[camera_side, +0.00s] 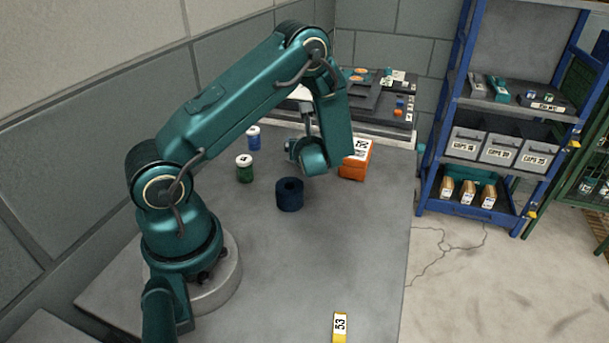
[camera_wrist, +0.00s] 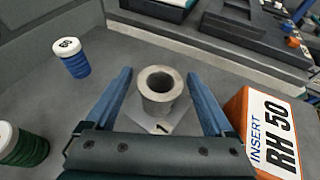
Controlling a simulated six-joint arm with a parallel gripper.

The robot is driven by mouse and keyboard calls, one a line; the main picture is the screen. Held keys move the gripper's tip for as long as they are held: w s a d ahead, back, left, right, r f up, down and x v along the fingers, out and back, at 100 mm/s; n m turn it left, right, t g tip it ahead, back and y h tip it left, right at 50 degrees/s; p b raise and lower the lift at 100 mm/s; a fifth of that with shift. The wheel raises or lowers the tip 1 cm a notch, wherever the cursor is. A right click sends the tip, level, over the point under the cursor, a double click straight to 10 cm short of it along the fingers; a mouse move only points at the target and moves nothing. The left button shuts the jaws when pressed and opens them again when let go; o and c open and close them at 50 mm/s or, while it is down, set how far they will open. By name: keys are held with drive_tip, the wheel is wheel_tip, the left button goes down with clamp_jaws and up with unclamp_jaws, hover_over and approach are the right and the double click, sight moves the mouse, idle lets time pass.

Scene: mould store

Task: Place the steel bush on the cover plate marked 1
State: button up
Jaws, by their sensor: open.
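In the wrist view the steel bush (camera_wrist: 160,92), a short grey ring with a flange and a dark bore, stands upright between the fingers of my gripper (camera_wrist: 159,74). The light grey cover plate (camera_wrist: 161,127) marked 1 shows under the bush, which appears to rest on it. My blue fingers are open on the left and right of the bush, with a gap on each side. In the side view my wrist hides the bush, the plate and the fingers.
An orange block (camera_side: 355,163) is close on the right, also in the wrist view (camera_wrist: 262,140). A blue canister (camera_side: 253,138) and a green one (camera_side: 244,168) stand left. A dark blue hollow cylinder (camera_side: 289,195) stands in front. The bench (camera_side: 320,260) front is mostly clear.

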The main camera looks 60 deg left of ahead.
drive_tip(key=shift+r, duration=0.15)
drive_tip(key=v, duration=1.1)
drive_tip(key=shift+s+d+r, duration=0.2)
drive_tip(key=shift+s+d, duration=0.05)
drive_tip(key=shift+d, duration=0.1)
drive_tip(key=s+n+g, duration=0.1)
drive_tip(key=n, duration=0.1)
drive_tip(key=s+r+n+g, duration=0.1)
drive_tip(key=s+n, duration=0.1)
drive_tip(key=s+r+n+h, duration=0.1)
drive_tip(key=n, duration=0.1)
drive_tip(key=shift+s+g, duration=0.3)
drive_tip(key=shift+g, duration=0.1)
drive_tip(key=s+d+r+n+t+h, duration=0.1)
drive_tip(key=s+d+r+n+h, duration=0.1)
drive_tip(key=d+n+h, duration=0.3)
drive_tip(key=s+d+r+n+t+h, duration=0.2)
drive_tip(key=d+n+h, duration=0.4)
drive_tip(key=d+n, duration=0.5)
wheel_tip(320, 180, up, 3)
drive_tip(key=shift+s+f+n, duration=0.1)
drive_tip(key=shift+s+n, duration=0.2)
drive_tip(key=shift+s, duration=0.5)
